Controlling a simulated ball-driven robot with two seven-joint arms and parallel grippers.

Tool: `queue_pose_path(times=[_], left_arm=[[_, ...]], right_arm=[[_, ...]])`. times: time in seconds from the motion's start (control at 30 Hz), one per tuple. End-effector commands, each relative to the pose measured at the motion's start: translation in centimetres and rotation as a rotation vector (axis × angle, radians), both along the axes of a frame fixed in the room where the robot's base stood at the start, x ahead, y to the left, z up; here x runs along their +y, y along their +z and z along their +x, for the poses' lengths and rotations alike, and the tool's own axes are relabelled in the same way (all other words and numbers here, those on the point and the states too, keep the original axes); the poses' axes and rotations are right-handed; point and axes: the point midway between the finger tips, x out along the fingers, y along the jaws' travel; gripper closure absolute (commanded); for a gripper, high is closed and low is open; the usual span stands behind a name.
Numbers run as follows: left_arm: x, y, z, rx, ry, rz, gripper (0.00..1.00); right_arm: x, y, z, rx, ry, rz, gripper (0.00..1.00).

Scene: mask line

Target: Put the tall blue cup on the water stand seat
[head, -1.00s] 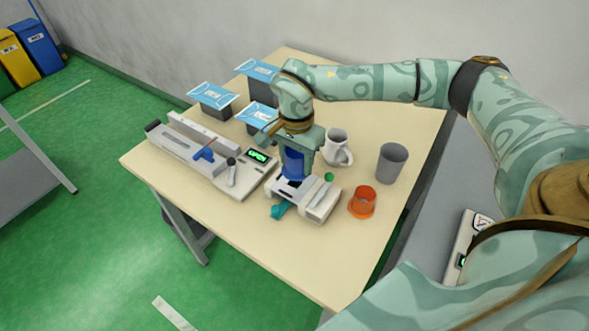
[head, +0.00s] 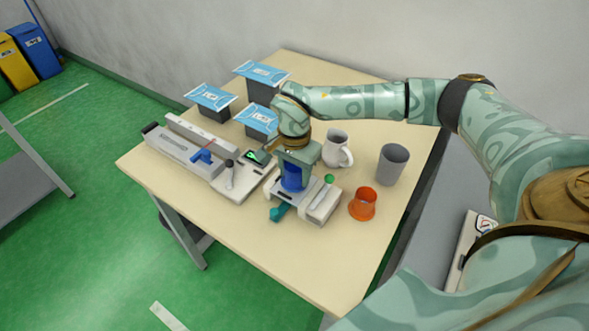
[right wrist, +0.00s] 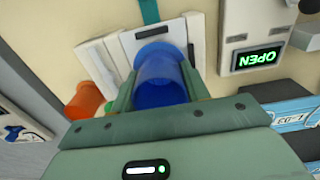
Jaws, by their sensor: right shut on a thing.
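The tall blue cup (head: 292,178) is upright between the fingers of my right gripper (head: 296,170), which is shut on it. I cannot tell whether the cup's base touches the seat. My left gripper is not in view.
An orange cup (head: 363,204), a grey cup (head: 392,164) and a white mug (head: 336,149) stand right of the stand. Blue-topped boxes (head: 258,118) are behind. The front of the table (head: 285,258) is clear.

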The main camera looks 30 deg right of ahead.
Motion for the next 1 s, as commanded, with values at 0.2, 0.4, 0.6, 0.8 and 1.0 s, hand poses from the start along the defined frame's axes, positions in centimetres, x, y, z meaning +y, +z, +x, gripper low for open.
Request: queue_pose_path(times=[0.2, 0.4, 0.6, 0.8, 1.0], left_arm=[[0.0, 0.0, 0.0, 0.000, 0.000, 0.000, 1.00], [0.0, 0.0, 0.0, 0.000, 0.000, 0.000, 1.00], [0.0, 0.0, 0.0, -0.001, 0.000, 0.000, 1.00], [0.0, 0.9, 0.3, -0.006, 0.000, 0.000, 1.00], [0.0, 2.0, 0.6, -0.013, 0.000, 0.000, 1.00]], right_arm=[[0.0, -0.3, 0.0, 0.001, 0.000, 0.000, 0.51], [0.0, -0.3, 0.0, 0.001, 0.000, 0.000, 0.32], [0.0, 0.0, 0.0, 0.000, 0.000, 0.000, 0.32], [0.0, 3.5, 0.1, -0.005, 0.000, 0.000, 0.32], [0.0, 8.6, 0.1, -0.004, 0.000, 0.000, 0.32]])
